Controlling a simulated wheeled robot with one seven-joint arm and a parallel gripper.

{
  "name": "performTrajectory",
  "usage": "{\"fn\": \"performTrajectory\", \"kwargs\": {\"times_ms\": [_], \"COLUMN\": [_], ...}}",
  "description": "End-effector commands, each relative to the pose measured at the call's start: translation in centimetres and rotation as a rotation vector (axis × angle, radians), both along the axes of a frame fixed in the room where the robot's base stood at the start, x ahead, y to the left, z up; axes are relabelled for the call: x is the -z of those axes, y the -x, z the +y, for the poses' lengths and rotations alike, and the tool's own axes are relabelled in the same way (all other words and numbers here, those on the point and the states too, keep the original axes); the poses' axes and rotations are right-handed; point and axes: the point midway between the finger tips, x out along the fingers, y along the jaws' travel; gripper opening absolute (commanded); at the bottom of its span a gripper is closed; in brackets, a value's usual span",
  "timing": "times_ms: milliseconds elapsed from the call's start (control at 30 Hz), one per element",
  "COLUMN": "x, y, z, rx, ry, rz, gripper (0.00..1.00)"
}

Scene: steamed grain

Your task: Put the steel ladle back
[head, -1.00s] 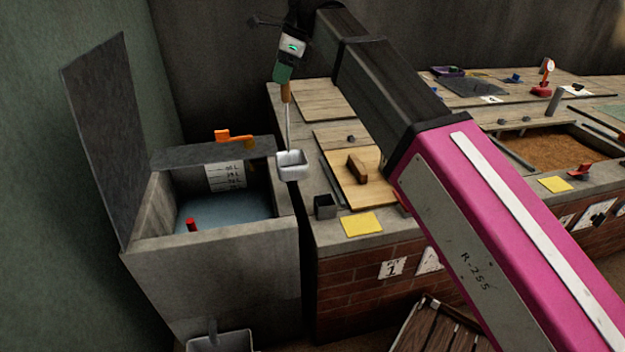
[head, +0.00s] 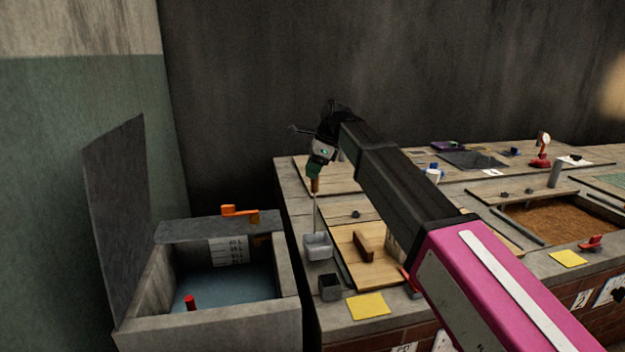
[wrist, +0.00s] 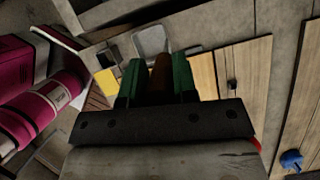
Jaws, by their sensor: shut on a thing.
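The steel ladle (head: 317,246) has a square grey metal bowl, a thin shaft and a brown wooden handle. My gripper (head: 314,181) is shut on the handle, and the ladle hangs upright below it. In the head view the bowl appears over the counter's left part, just behind a small dark square holder (head: 329,287); I cannot tell whether it touches the counter. In the wrist view the brown handle (wrist: 161,78) sits between the green fingers, with the bowl (wrist: 151,42) beyond them.
An open concrete water tank (head: 235,285) with a raised lid (head: 118,215) stands left of the counter. A wooden board with a brown-handled block (head: 364,243) lies right of the ladle. A yellow card (head: 368,306) lies at the front edge. A grain-filled basin (head: 550,220) is farther right.

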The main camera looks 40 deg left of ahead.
Motion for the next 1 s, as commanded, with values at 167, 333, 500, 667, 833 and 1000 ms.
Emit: {"fn": "performTrajectory", "kwargs": {"times_ms": [167,333,500,667,833,1000], "x": [2.6,3.0,3.1,3.2,3.2,3.0], "y": [0.1,0.0,0.0,0.0,0.0,0.0], "z": [-0.1,0.0,0.0,0.0,0.0,0.0], "rx": [0.0,-0.001,0.0,0.0,0.0,0.0], "ry": [0.001,0.0,0.0,0.0,0.0,-0.001], "rz": [0.001,0.0,0.0,0.0,0.0,-0.001], "gripper": [0.0,0.0,0.0,0.52,0.52,0.52]}}
